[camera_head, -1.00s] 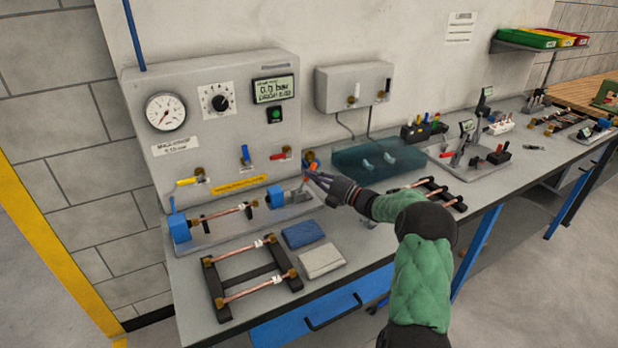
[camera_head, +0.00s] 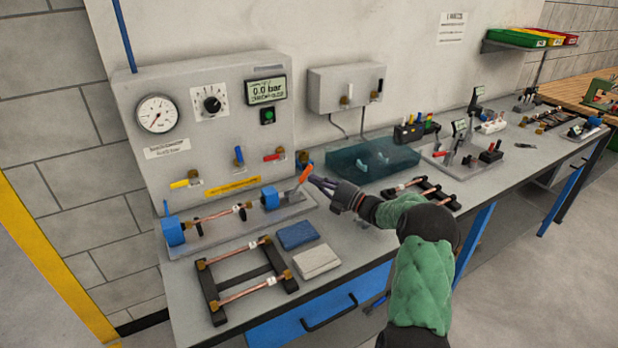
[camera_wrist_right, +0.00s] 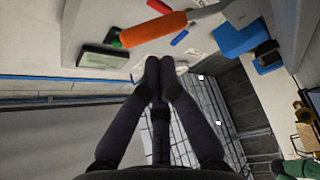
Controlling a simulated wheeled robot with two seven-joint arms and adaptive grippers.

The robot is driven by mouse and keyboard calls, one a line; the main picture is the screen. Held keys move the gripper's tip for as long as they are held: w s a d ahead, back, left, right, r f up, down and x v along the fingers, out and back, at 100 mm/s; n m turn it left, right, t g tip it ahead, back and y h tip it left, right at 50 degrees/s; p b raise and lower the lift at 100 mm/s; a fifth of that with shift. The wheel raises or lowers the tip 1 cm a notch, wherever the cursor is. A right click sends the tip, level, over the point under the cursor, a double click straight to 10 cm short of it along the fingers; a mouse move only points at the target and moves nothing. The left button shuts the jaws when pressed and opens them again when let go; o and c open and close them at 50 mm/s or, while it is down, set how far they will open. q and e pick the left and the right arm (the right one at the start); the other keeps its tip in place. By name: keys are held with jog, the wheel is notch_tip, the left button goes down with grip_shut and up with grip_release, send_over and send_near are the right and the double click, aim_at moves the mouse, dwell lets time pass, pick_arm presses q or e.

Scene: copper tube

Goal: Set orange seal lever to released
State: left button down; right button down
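The orange seal lever (camera_head: 305,173) stands tilted up to the right from its metal arm beside the blue clamp block (camera_head: 270,199) at the right end of the copper tube fixture. In the right wrist view, the orange handle (camera_wrist_right: 153,28) lies across the picture beyond the fingertips. My right gripper (camera_head: 314,183) is just right of the handle. Its dark fingers (camera_wrist_right: 159,63) meet at their tips, with nothing between them and a small apparent gap to the handle. The copper tube (camera_head: 215,215) lies in the fixture. My left gripper is not in view.
The grey panel behind carries a gauge (camera_head: 157,114), a display (camera_head: 266,90) and yellow (camera_head: 184,183), blue (camera_head: 239,156) and red (camera_head: 273,156) valve handles. A black frame with copper tubes (camera_head: 208,284) and two folded cloths (camera_head: 316,261) lie in front. A teal transparent tank (camera_head: 375,160) stands right.

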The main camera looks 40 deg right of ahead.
jog(key=shift+v, duration=2.15)
